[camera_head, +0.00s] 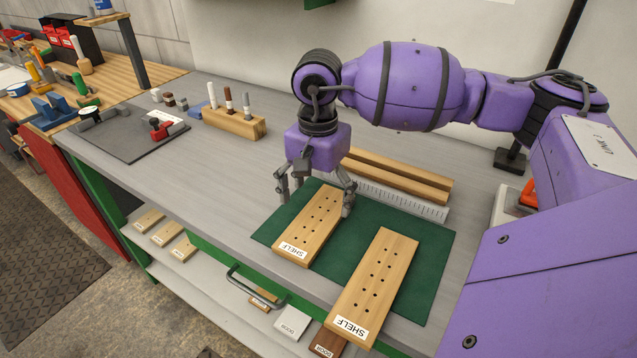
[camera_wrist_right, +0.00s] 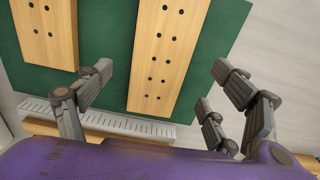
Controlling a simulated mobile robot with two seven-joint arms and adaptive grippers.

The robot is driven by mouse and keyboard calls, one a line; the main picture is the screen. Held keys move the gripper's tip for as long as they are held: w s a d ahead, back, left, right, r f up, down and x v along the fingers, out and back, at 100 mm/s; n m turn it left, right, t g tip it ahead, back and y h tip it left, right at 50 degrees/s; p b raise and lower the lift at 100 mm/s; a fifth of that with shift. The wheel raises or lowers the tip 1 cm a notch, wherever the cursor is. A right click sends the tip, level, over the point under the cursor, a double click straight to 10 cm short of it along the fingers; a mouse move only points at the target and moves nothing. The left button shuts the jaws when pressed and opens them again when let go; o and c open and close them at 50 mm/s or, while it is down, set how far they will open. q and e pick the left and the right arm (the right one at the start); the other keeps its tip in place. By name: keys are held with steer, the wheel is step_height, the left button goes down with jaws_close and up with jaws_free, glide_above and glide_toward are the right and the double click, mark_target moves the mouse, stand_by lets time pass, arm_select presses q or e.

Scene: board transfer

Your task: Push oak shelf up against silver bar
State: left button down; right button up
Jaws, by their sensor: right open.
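Two pale wooden boards labelled SHELF, with rows of holes, lie on a green mat (camera_head: 432,250); which one is oak I cannot tell. The left shelf (camera_head: 310,222) has its far end close to the silver bar (camera_head: 410,203), a ruler-like strip; whether they touch is unclear. The right shelf (camera_head: 378,285) lies with its far end clearly apart from the bar and its labelled end at the bench's front edge. My right gripper (camera_head: 316,192) is open around the left shelf's far part. The wrist view shows the left shelf (camera_wrist_right: 168,50) between its fingers (camera_wrist_right: 155,85). My left gripper is out of view.
A wooden rail (camera_head: 400,175) lies behind the silver bar. A wooden block with upright pens (camera_head: 233,122) and a grey board with a red clamp (camera_head: 130,135) are at the left. Open bench surface lies left of the mat. Small boards lie on a lower shelf.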

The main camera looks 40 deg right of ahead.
mark_target(319, 216)
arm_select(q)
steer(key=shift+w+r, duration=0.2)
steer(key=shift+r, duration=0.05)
arm_select(e)
steer(key=shift+f, duration=2.05)
steer(key=c, duration=1.4)
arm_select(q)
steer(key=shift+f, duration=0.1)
arm_select(e)
steer(key=shift+o, duration=0.2)
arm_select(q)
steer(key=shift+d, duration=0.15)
arm_select(e)
steer(key=shift+w+d, duration=0.1)
steer(key=shift+d, duration=0.05)
